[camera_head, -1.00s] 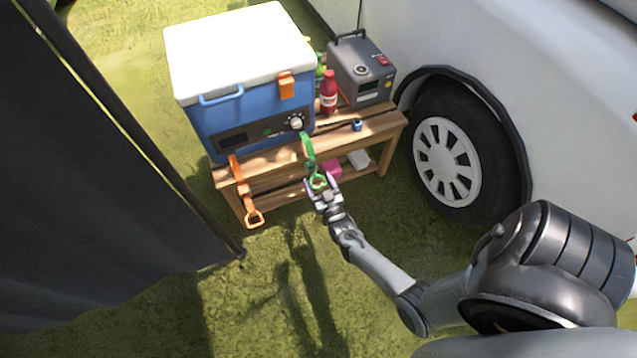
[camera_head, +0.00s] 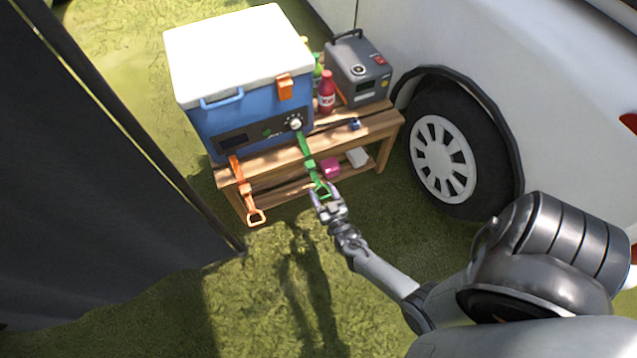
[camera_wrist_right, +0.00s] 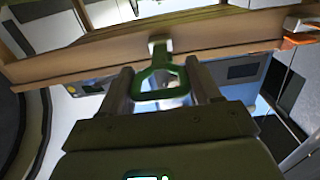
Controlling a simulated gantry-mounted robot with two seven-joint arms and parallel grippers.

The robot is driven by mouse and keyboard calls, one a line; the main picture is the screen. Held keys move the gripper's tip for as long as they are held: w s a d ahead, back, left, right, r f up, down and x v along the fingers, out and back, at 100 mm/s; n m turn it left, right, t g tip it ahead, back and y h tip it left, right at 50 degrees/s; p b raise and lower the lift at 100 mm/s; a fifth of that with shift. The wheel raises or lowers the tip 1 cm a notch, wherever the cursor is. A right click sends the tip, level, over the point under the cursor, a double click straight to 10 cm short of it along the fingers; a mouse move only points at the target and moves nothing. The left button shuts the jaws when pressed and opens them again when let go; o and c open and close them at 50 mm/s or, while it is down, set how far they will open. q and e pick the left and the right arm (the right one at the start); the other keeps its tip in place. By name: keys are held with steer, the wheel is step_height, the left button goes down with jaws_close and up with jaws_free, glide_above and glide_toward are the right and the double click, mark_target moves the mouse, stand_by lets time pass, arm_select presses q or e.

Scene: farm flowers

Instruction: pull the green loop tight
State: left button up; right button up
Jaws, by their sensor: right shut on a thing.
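The green loop (camera_head: 325,187) hangs at the lower end of a green strap (camera_head: 307,156), which runs down from the blue cooler (camera_head: 227,120) over the front edge of the wooden bench. The strap looks straight. My right gripper (camera_head: 321,193) is shut on the green loop, just in front of the bench. In the right wrist view, the loop (camera_wrist_right: 160,92) sits between the two fingers (camera_wrist_right: 160,88), with the strap passing over the bench edge above it. My left gripper is not in view.
An orange strap with a loop (camera_head: 256,216) hangs left of the green one. A red bottle (camera_head: 327,92) and a grey power box (camera_head: 359,70) stand on the bench (camera_head: 372,126). A dark curtain (camera_head: 80,190) is at left, a van wheel (camera_head: 447,155) at right. Grass in front is clear.

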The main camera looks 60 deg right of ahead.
steer(key=shift+d+r, duration=0.1)
steer(key=o, duration=1.1)
steer(key=shift+s, duration=0.1)
steer(key=shift+o, duration=0.7)
steer(key=shift+s, duration=0.25)
steer(key=p+v, duration=0.3)
steer(key=v, duration=0.8)
steer(key=shift+p, duration=0.35)
